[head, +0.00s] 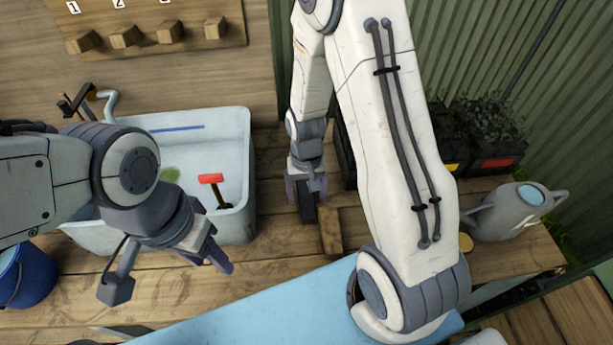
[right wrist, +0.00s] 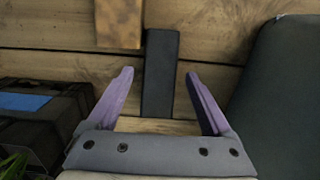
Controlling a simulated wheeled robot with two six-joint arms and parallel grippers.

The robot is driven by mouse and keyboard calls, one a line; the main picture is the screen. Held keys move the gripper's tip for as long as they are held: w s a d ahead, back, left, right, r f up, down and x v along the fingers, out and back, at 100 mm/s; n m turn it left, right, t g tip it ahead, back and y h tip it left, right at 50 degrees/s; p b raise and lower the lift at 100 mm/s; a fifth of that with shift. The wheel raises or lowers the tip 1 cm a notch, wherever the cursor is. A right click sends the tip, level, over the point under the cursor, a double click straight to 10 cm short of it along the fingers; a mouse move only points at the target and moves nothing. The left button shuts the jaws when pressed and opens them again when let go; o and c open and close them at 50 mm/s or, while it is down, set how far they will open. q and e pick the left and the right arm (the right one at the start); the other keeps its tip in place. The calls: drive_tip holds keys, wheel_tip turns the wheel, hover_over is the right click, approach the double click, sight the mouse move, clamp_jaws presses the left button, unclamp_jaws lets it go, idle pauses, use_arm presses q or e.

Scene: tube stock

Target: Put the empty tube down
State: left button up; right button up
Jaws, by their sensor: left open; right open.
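A dark, flat-sided bar (right wrist: 160,72) lies on the wooden bench. I cannot tell whether it is the empty tube. In the right wrist view it is between the two spread purple fingers of my right gripper (right wrist: 162,100), with gaps on both sides. In the head view my right gripper (head: 306,190) points down over the bar (head: 307,210), right of the grey tub. My left gripper (head: 218,258) hangs at the tub's near edge, open, with no object visible in it. No other tube is clearly visible.
The pale grey tub (head: 247,150) holds a red-headed tool (head: 212,181). A wooden block (head: 330,232) is beside the bar. Dark crates (head: 497,160) with plants and a watering can (head: 508,212) stand right. A blue mat (head: 270,305) covers the front; a blue bucket (head: 35,280) is left.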

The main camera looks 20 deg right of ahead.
sight(304, 198)
wheel_tip(304, 198, up, 10)
drive_tip(key=s+a+r+n, duration=0.4)
drive_tip(key=s+a+n, duration=0.1)
drive_tip(key=s, duration=0.3)
drive_tip(key=s+a+r+n, duration=0.5)
drive_tip(key=s+a, duration=0.3)
drive_tip(key=s, duration=0.1)
drive_tip(key=shift+s+r+n+t+y, duration=0.2)
drive_tip(key=shift+n+t+y, duration=0.1)
drive_tip(key=shift+y, duration=0.1)
